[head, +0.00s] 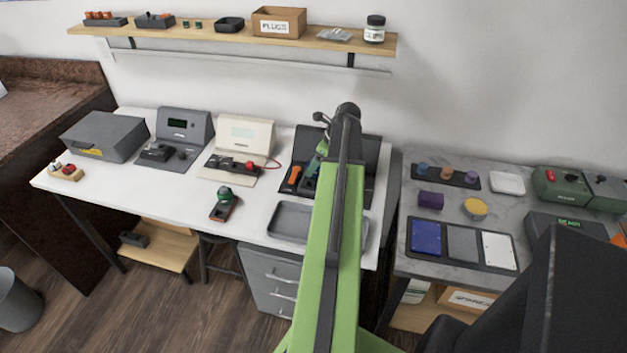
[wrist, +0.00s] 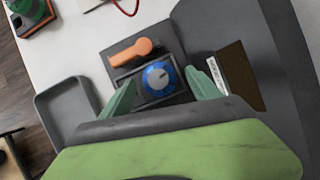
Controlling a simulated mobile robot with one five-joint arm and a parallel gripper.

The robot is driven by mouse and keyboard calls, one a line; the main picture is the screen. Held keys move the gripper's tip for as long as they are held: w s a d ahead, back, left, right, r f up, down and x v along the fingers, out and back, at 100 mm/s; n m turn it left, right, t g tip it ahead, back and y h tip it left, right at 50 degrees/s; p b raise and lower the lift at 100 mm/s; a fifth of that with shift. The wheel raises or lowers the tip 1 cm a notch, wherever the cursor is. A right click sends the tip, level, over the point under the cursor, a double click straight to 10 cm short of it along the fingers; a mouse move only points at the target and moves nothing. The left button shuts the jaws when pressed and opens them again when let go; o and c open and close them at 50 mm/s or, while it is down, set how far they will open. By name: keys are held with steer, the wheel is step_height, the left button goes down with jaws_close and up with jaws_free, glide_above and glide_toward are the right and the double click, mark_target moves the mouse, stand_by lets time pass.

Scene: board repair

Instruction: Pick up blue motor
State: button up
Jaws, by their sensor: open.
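The blue motor (wrist: 158,78) shows in the wrist view as a round blue piece with a grey centre. It sits in a dark square holder (wrist: 134,80) on the grey station. My gripper (wrist: 160,77) is open, with one green finger on each side of the motor. I cannot tell whether the fingers touch it or how far above it they are. In the head view, my gripper (head: 318,155) is over the station at the back right of the white table, and my arm hides the motor.
An orange handle (wrist: 133,51) lies beside the holder. A grey panel (wrist: 222,40) with a label rises to the right. An empty grey tray (head: 290,221) is at the table's front. A green-topped device (head: 224,203) stands left of the tray.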

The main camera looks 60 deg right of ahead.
steer(key=shift+b+x, duration=0.3)
steer(key=shift+x, duration=0.75)
steer(key=shift+s+r, duration=0.15)
steer(key=shift+c, duration=0.3)
steer(key=c, duration=1.4)
steer(key=shift+r, duration=0.1)
steer(key=shift+c, duration=0.2)
steer(key=r+p, duration=0.1)
steer(key=p, duration=0.1)
steer(key=r+p, duration=0.1)
steer(key=r, duration=0.1)
steer(key=r+p, duration=0.2)
steer(key=shift+s+p, duration=0.35)
steer(key=s+r+p, duration=0.5)
steer(key=s, duration=0.6)
steer(key=shift+r+p, duration=0.35)
steer(key=shift+r, duration=0.05)
steer(key=shift+d, duration=0.1)
